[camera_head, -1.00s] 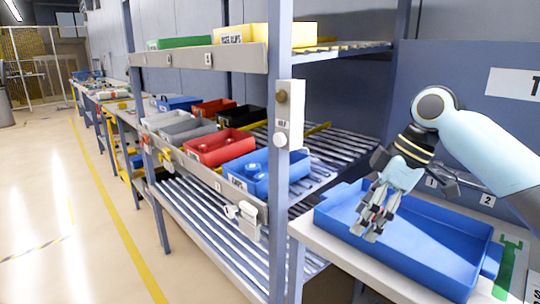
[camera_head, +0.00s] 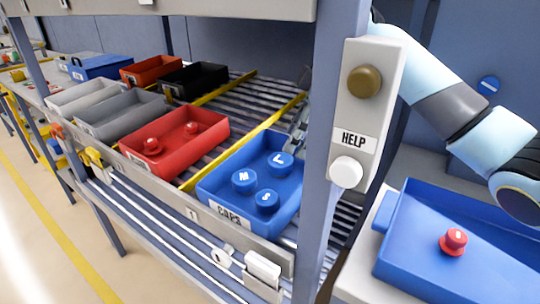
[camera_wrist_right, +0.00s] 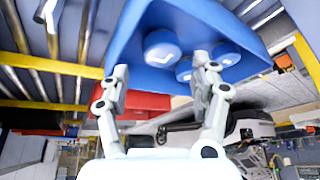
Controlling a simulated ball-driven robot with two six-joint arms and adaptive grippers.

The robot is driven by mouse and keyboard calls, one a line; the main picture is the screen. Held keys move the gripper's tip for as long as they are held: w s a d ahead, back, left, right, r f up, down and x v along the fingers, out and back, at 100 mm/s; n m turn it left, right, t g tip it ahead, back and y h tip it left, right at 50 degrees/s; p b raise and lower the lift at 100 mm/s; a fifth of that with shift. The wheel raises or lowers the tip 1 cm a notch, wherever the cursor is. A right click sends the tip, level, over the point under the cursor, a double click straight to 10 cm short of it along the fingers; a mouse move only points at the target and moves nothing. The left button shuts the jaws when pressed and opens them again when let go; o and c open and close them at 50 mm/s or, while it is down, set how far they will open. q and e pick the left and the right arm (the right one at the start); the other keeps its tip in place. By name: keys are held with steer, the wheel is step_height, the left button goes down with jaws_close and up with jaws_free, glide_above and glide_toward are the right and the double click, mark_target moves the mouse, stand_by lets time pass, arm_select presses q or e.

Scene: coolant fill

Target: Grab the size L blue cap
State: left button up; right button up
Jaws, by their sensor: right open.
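The blue size L cap (camera_head: 280,163) lies in the blue caps bin (camera_head: 233,216) at the back right, with the M cap (camera_head: 244,180) and S cap (camera_head: 266,201) in front of it. My right gripper shows only as a grey bit (camera_head: 300,120) beside the post in the head view, just behind the L cap. In the right wrist view its two fingers (camera_wrist_right: 160,70) are spread and empty. A blue cap with an L-like mark (camera_wrist_right: 163,48) appears beyond and between them, apart from the fingers. My left gripper is out of view.
A post with a HELP panel (camera_head: 354,140) stands right of the bin and hides part of my right arm. A red bin (camera_head: 180,150) with two red caps lies to the left. A blue tray (camera_head: 400,250) at right holds a red cap (camera_head: 453,241).

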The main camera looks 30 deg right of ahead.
mark_target(281, 159)
steer(key=x, duration=0.6)
steer(key=shift+w+a+f, duration=0.1)
steer(key=shift+a+f, duration=0.15)
steer(key=shift+a, duration=0.1)
steer(key=shift+c, duration=0.2)
steer(key=c, duration=0.7)
steer(key=shift+r, duration=0.15)
